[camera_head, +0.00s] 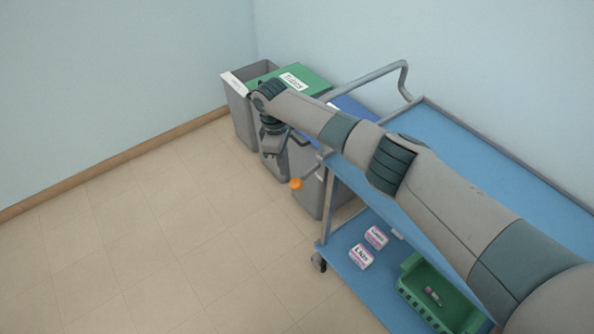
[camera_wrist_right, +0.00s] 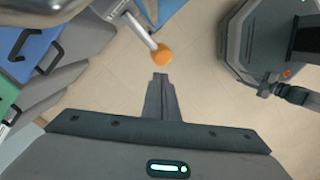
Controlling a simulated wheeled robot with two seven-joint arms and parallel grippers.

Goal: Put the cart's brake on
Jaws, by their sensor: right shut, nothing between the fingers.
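The cart (camera_head: 455,135) has blue shelves and a grey tube frame. A grey lever (camera_head: 312,172) with an orange knob (camera_head: 296,183) sticks out from its near left corner post. In the right wrist view the lever (camera_wrist_right: 138,28) slants down to the orange knob (camera_wrist_right: 162,55). My right gripper (camera_head: 282,172) points down near the knob. In the wrist view its fingers (camera_wrist_right: 160,76) are shut with nothing between them, and the knob shows just beyond their tips. I cannot tell whether they touch. My left gripper is not in view.
Grey bins, one with a green lid (camera_head: 310,76) and one with a blue lid (camera_head: 355,108), stand behind the knob against the wall. The lower shelf holds small white boxes (camera_head: 361,256) and a green basket (camera_head: 408,294). The floor on the left is clear.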

